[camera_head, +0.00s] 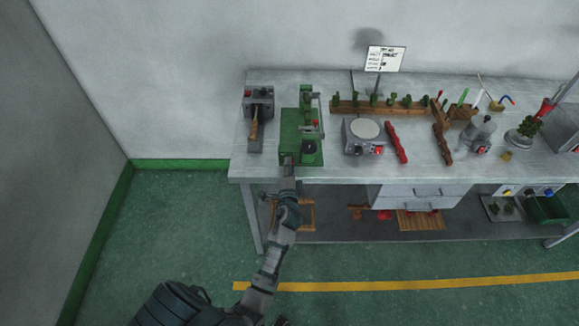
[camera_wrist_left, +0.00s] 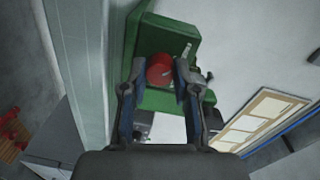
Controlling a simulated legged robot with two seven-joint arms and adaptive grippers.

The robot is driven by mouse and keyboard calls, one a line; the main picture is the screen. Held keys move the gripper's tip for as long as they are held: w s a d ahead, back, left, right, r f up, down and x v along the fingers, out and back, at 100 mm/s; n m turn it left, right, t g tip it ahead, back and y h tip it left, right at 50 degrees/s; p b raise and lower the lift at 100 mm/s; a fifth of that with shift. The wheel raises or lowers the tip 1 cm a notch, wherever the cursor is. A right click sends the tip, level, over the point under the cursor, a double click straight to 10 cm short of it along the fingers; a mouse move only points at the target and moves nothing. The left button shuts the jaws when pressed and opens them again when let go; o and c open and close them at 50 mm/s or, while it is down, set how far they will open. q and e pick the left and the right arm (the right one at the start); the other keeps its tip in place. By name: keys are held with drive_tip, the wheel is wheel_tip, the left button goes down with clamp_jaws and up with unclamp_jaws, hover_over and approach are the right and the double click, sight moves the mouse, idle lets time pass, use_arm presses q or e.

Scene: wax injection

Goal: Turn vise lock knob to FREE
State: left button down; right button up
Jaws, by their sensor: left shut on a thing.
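The green machine (camera_head: 290,132) stands near the left end of the workbench. My left gripper (camera_head: 288,160) reaches its front edge from below. In the left wrist view, a round red knob (camera_wrist_left: 159,70) on the green body (camera_wrist_left: 165,36) sits between the two fingers of my left gripper (camera_wrist_left: 160,78). The gripper is shut on this knob, which I take to be the vise lock knob. In the head view the gripper hides the knob. No FREE marking is readable. My right gripper is not in view.
The workbench (camera_head: 345,90) holds a grey device (camera_head: 258,105) left of the green machine and a grey unit with a round plate (camera_head: 364,130) to its right. A red tool (camera_head: 396,142) lies beyond that. A lower shelf (camera_head: 350,222) runs underneath. The floor at left is clear.

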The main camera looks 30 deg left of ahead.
use_arm(q)
drive_tip(key=c, duration=0.9)
unclamp_jaws()
drive_tip(key=shift+f, duration=0.1)
drive_tip(key=shift+o, duration=0.2)
drive_tip(key=shift+a, duration=0.1)
drive_tip(key=shift+s+d, duration=0.25)
drive_tip(key=shift+s, duration=0.1)
drive_tip(key=v, duration=1.1)
